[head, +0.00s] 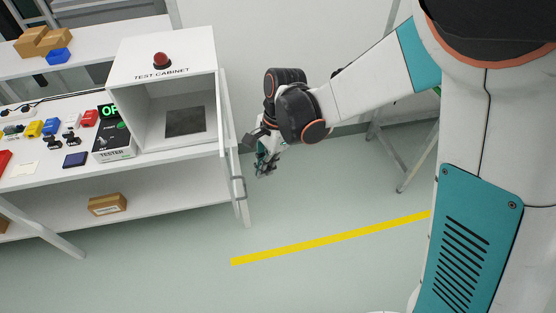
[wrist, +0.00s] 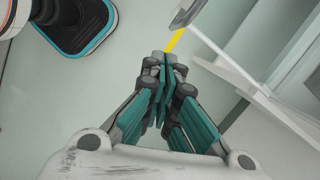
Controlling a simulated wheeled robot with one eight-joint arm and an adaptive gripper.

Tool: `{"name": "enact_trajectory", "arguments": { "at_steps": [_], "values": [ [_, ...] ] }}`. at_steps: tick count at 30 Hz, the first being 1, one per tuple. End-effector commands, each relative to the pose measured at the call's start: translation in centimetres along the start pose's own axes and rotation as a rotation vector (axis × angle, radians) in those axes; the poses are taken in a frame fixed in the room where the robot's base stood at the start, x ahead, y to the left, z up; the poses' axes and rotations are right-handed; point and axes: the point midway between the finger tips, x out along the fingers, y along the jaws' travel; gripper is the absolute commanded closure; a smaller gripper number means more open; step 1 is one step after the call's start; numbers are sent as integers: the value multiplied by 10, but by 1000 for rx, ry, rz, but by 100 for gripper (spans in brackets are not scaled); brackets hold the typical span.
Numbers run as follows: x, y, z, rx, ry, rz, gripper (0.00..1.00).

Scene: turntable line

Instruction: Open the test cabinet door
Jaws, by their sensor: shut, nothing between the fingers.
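The white test cabinet (head: 190,50) stands on the bench with a red dome lamp on top. Its front is open to view, showing an empty inside with a dark square pad (head: 185,121). The cabinet door (head: 226,120) stands swung out at the right side, seen almost edge-on, with a grey handle (head: 238,188) low on it. My gripper (head: 264,170) is to the right of the door, pointing down, with no clear contact. In the wrist view my gripper (wrist: 166,62) is shut and empty. A grey handle-like part (wrist: 186,12) shows beyond the fingertips at the top.
A tester (head: 113,140) with a green display stands left of the cabinet, beside several small coloured parts. A cardboard box (head: 108,204) lies on the lower shelf. A yellow floor line (head: 330,238) crosses clear floor. A grey stand (head: 404,160) is at the right.

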Motion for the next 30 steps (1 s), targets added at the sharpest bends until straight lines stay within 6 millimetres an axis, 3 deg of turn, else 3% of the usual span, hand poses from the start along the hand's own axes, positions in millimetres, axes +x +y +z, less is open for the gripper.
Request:
{"name": "enact_trajectory", "arguments": {
  "at_steps": [13,20,30],
  "values": [
    [-1,0,-3,0,0,0,100],
    [-7,5,-30,1,0,1,100],
    [-79,11,-30,-3,0,1,100]
  ]
}}
